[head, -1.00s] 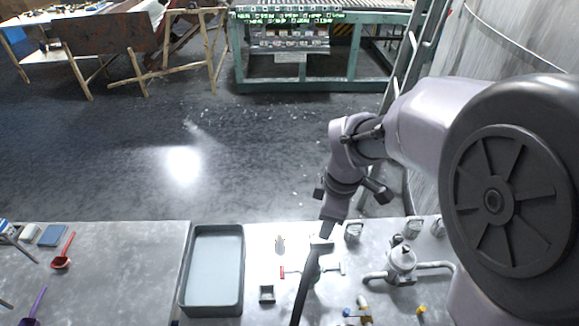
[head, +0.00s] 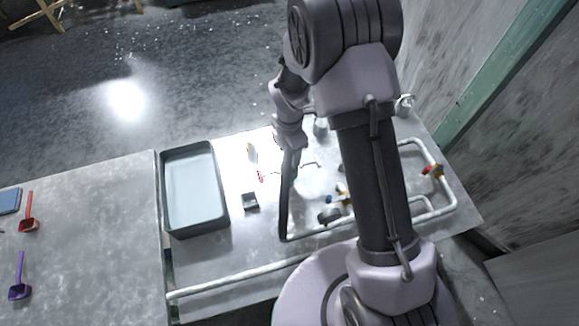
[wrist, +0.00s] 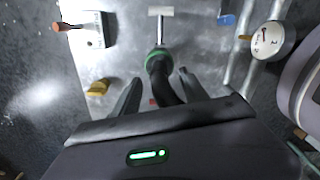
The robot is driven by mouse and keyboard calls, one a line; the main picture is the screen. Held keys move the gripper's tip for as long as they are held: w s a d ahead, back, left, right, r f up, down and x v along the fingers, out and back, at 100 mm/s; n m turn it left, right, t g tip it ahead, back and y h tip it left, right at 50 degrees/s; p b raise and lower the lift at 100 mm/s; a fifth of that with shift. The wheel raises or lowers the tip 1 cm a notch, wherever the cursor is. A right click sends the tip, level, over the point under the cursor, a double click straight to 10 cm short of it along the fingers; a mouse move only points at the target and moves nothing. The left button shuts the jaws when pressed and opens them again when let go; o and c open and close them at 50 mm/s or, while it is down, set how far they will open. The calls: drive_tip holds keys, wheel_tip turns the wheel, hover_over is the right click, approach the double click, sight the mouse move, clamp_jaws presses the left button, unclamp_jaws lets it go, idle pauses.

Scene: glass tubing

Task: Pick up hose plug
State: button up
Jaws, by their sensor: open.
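In the wrist view, a dark hose-like piece with a green collar (wrist: 157,57) lies in line with the gap of my gripper (wrist: 158,88). A pale metal T-shaped piece (wrist: 160,12) shows just beyond the collar; I cannot tell whether they are joined, or which part is the hose plug. My gripper is open, one finger on each side of the dark piece, and does not visibly clamp it. In the head view, my gripper (head: 291,146) is over the bench, and a long dark hose (head: 285,205) runs below it to a white pipe. Its fingertips are too small to judge there.
A grey tray (head: 166,205) stands left of the hose. A small dark block (head: 250,201) lies beside it. White pipes (head: 440,170) with a red valve run along the right. A round gauge (wrist: 273,41) and a yellow piece (wrist: 98,88) flank my gripper.

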sight(289, 156)
wheel_tip(289, 156, down, 3)
drive_tip(key=shift+w+f+b, duration=0.1)
drive_tip(key=shift+f+b, duration=0.1)
drive_tip(key=shift+b, duration=0.2)
drive_tip(key=shift+r, duration=0.2)
drive_tip(key=shift+c, duration=0.2)
clamp_jaws()
idle(0.6)
